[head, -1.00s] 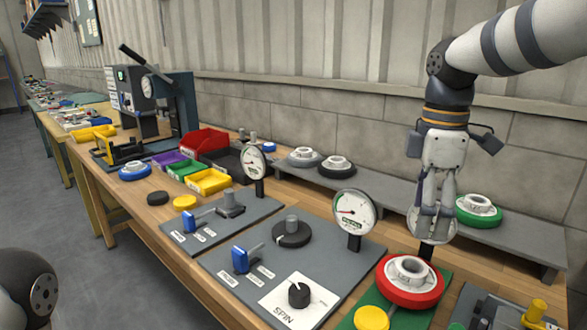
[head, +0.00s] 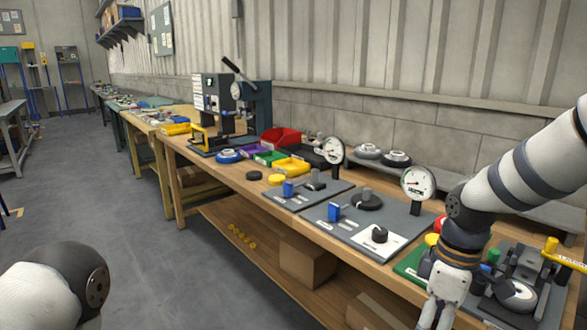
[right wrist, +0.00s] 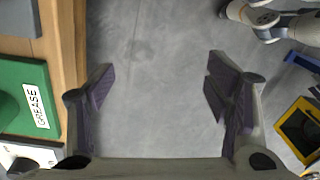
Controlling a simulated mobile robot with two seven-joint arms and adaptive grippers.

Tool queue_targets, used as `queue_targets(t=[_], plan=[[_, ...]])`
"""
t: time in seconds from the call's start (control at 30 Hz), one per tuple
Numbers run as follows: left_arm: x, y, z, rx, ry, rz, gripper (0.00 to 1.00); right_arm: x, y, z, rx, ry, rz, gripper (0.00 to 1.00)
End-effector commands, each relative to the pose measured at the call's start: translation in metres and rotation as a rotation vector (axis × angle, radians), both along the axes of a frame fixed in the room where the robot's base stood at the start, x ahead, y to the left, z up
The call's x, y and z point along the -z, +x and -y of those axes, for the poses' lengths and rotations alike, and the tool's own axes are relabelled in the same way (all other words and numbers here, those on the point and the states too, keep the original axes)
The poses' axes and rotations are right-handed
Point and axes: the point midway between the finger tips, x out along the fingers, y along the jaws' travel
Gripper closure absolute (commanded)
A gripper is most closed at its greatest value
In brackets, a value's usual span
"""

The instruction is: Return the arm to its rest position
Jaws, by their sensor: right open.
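My right arm (head: 520,180) comes in from the right in the head view and bends down at the elbow. My right gripper (head: 432,314) hangs at the front edge of the workbench, cut by the bottom of the picture. In the right wrist view my right gripper (right wrist: 160,85) has its two dark fingers wide apart, with nothing between them and bare grey floor below. A rounded part of my left arm (head: 65,285) shows at the bottom left of the head view. My left gripper is out of view.
The workbench (head: 285,222) carries panels with gauges, coloured bins (head: 291,166) and a press (head: 250,105). A green mat marked GREASE (right wrist: 22,95) lies close left of my right gripper in the wrist view. Open floor (head: 150,250) lies in front of the bench.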

Motion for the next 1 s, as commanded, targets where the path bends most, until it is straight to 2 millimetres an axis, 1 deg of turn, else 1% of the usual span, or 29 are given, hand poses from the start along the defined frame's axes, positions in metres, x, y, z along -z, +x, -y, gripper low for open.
queue_targets(t=[0.03, 0.07, 0.1, 0.17, 0.2, 0.23, 0.27, 0.3, 0.33, 0.4, 0.5, 0.57, 0.63, 1.0], plan=[[0.001, 0.000, 0.000, 0.001, -0.001, -0.001, 0.60, 0.043, -0.023, -0.009, 0.066, 0.009, -0.039, 0.28], [0.001, 0.000, 0.000, 0.001, -0.001, 0.000, 0.60, 0.066, -0.038, -0.013, 0.116, 0.013, -0.052, 0.28], [0.000, 0.000, 0.000, 0.001, -0.001, -0.001, 0.60, 0.096, -0.060, -0.019, 0.190, 0.018, -0.071, 0.28], [0.000, 0.000, 0.000, 0.001, 0.000, -0.001, 0.60, 0.138, -0.101, -0.026, 0.312, 0.018, -0.099, 0.28], [0.000, -0.001, 0.000, 0.001, 0.000, -0.002, 0.60, 0.163, -0.132, -0.029, 0.400, 0.010, -0.117, 0.28], [0.000, -0.001, 0.000, 0.000, 0.000, -0.002, 0.60, 0.178, -0.157, -0.030, 0.468, 0.001, -0.131, 0.28], [0.000, -0.001, 0.000, 0.000, 0.000, -0.002, 0.60, 0.191, -0.182, -0.030, 0.536, -0.011, -0.142, 0.28], [0.000, -0.001, 0.000, 0.000, 0.000, -0.002, 0.60, 0.204, -0.215, -0.029, 0.621, -0.031, -0.154, 0.28], [0.000, -0.001, 0.000, 0.000, 0.000, -0.002, 0.60, 0.211, -0.238, -0.027, 0.684, -0.048, -0.160, 0.28], [0.000, -0.001, 0.000, 0.000, 0.000, -0.002, 0.60, 0.217, -0.285, -0.022, 0.804, -0.090, -0.167, 0.28], [0.000, 0.000, 0.000, 0.000, 0.000, -0.001, 0.60, 0.216, -0.328, -0.014, 0.919, -0.138, -0.161, 0.28], [0.000, 0.000, 0.000, 0.000, 0.000, -0.001, 0.60, 0.213, -0.341, -0.011, 0.957, -0.153, -0.154, 0.28], [0.000, 0.000, 0.000, 0.000, 0.000, -0.001, 0.60, 0.212, -0.347, -0.010, 0.976, -0.159, -0.148, 0.28], [0.000, -0.001, 0.000, 0.000, 0.000, -0.001, 0.60, 0.212, -0.345, -0.010, 0.978, -0.157, -0.144, 0.28]])
